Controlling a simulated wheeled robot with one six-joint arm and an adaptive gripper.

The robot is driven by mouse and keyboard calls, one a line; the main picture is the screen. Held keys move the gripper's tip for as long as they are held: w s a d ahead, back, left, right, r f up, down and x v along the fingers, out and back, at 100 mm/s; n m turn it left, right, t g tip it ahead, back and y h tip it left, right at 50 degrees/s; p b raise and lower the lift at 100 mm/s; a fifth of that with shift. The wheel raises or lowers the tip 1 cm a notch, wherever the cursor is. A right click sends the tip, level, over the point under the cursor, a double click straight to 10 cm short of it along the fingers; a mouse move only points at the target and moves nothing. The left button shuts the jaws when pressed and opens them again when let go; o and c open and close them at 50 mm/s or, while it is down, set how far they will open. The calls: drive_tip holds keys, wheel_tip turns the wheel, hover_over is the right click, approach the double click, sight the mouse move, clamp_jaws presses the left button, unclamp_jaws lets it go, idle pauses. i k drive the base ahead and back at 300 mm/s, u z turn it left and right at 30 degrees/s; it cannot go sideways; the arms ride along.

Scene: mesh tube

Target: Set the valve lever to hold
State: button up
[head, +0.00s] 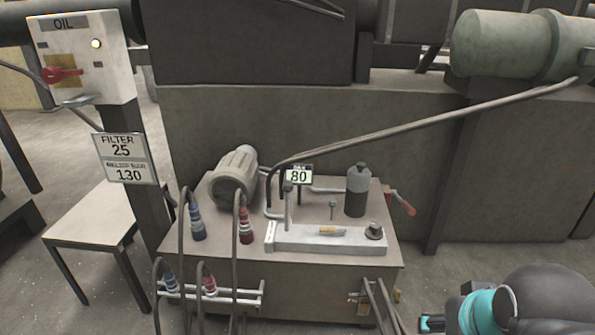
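A lever with a red grip (402,203) sticks out at the right side of the dark hydraulic unit (320,285), slanting down to the right. Another red handle (62,76) is on the white OIL panel (105,72) at the upper left. No "hold" marking is readable, so I cannot tell which is the valve lever or what its setting is. Dark and teal parts of my arm show at the bottom right, apart from the unit. The fingers of my gripper are not visible.
On the unit stand a motor (235,174), a grey bottle (357,190), a pale block (335,240) and a display reading 80 (299,175). Hoses with blue and red couplings hang at its left. A long pipe (400,128) crosses above.

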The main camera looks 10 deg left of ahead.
sight(288, 186)
drive_tip(key=u, duration=0.5)
drive_tip(key=k, duration=0.6)
drive_tip(key=u, duration=1.1)
drive_tip(key=i, duration=1.4)
drive_tip(key=z, duration=1.15)
drive_tip(key=i, duration=0.3)
drive_tip(key=z, duration=0.2)
